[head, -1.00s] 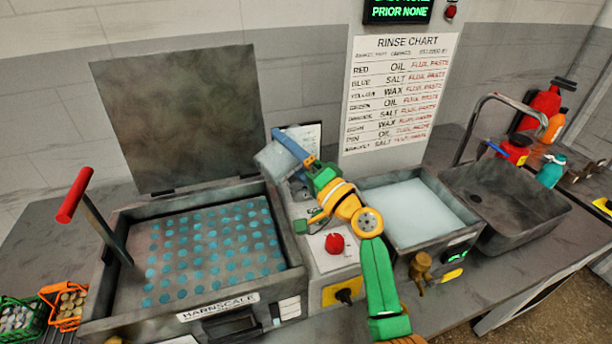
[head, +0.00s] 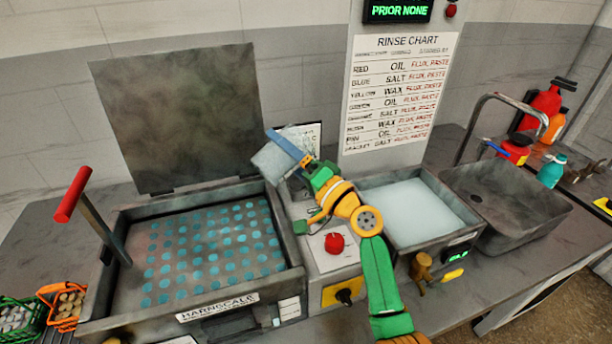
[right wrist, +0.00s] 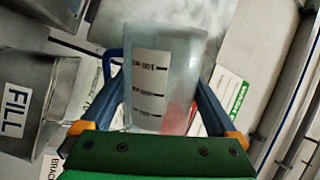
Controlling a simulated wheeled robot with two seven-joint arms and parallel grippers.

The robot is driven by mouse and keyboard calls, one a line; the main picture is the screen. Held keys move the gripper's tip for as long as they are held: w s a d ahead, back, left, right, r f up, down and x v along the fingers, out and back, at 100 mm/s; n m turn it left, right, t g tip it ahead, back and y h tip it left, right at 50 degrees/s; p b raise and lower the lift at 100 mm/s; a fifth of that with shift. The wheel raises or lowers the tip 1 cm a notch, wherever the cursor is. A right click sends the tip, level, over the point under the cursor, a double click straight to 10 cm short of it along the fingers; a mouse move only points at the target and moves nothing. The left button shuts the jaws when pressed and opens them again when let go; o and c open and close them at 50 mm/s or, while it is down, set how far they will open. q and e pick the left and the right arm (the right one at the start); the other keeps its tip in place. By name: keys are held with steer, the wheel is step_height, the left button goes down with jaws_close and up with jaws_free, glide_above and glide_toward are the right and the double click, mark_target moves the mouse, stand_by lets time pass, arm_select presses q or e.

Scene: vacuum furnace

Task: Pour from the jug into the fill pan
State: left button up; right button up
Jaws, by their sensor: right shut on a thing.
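The jug (head: 272,163) is a translucent grey vessel with a blue handle. In the head view it is tilted above the back right corner of the open left tank. My right gripper (head: 308,172) is shut on it. In the right wrist view the jug (right wrist: 162,75) sits between the blue fingers (right wrist: 160,105), showing a scale label and a reddish tint low on one side. A grey metal pan marked FILL (right wrist: 15,110) shows at the left of that view, apart from the jug. I cannot place this pan in the head view. My left gripper is out of view.
The left tank (head: 290,258) holds a plate of blue dots under a raised lid (head: 180,115). A red-handled lever (head: 74,195) stands at its left. A pale-filled tank (head: 462,222) and a sink (head: 505,205) lie right. A red knob (head: 334,243) sits between the tanks.

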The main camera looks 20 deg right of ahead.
steer(key=shift+r+n+y+p, duration=0.35)
steer(key=shift+n+p, duration=0.25)
steer(key=shift+n, duration=0.6)
steer(key=shift+a+r+n, duration=0.2)
steer(key=shift+r+n, duration=0.15)
steer(key=shift+n, duration=0.15)
steer(key=shift+s+a+f+n+g+b, duration=0.1)
steer(key=shift+a+f+n+g+b, duration=0.1)
steer(key=shift+f+n+g+b, duration=0.4)
steer(key=shift+a+r+n, duration=0.15)
steer(key=shift+r+n, duration=0.05)
steer(key=shift+n, duration=0.4)
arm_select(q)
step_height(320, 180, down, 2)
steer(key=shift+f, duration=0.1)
arm_select(e)
steer(key=shift+a+r, duration=0.1)
steer(key=shift+r, duration=0.05)
